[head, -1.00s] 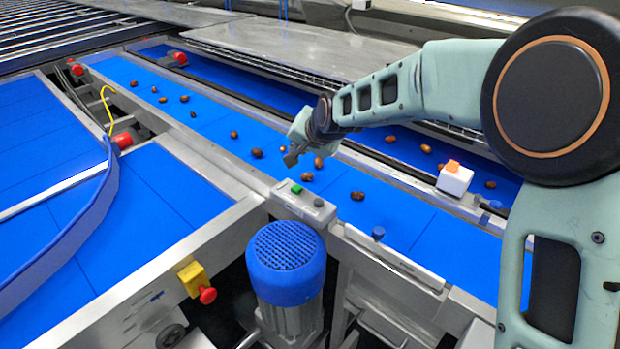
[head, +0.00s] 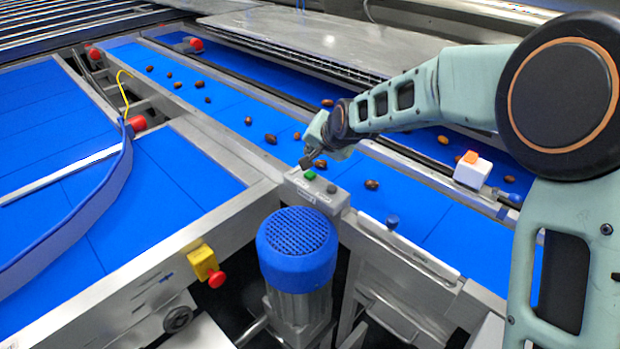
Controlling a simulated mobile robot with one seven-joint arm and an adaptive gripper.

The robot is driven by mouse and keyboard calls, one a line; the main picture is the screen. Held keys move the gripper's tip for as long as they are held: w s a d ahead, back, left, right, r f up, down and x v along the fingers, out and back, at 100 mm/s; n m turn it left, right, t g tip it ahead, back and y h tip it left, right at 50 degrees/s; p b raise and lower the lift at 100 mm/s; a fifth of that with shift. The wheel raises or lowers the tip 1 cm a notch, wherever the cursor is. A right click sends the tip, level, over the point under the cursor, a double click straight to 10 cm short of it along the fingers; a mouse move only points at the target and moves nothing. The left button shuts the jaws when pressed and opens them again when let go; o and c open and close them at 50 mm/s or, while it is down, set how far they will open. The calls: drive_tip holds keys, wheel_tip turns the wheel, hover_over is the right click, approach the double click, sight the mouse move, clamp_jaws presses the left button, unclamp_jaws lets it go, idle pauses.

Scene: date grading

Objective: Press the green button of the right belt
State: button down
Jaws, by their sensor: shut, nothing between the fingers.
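The green button (head: 310,174) sits on a grey control box (head: 325,195), beside a dark round button (head: 332,189). The box is mounted on the near rail of the blue belt (head: 435,215) that carries brown dates. My gripper (head: 306,163) is shut and empty, pointing down at the box. Its tips are just above and behind the green button in the picture, very close to it. I cannot tell whether they touch it. The green button is still visible.
A blue-capped motor (head: 297,246) stands below the box. A yellow box with a red stop button (head: 207,266) is on the left belt frame. A white box with an orange top (head: 472,170) stands by the far belt. Several dates lie on the belts.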

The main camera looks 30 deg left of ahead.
sight(312, 175)
drive_tip(key=shift+f+b, duration=1.2)
drive_tip(key=shift+f, duration=0.8)
drive_tip(key=shift+f, duration=0.15)
drive_tip(key=shift+f+b, duration=0.25)
drive_tip(key=shift+b, duration=0.3)
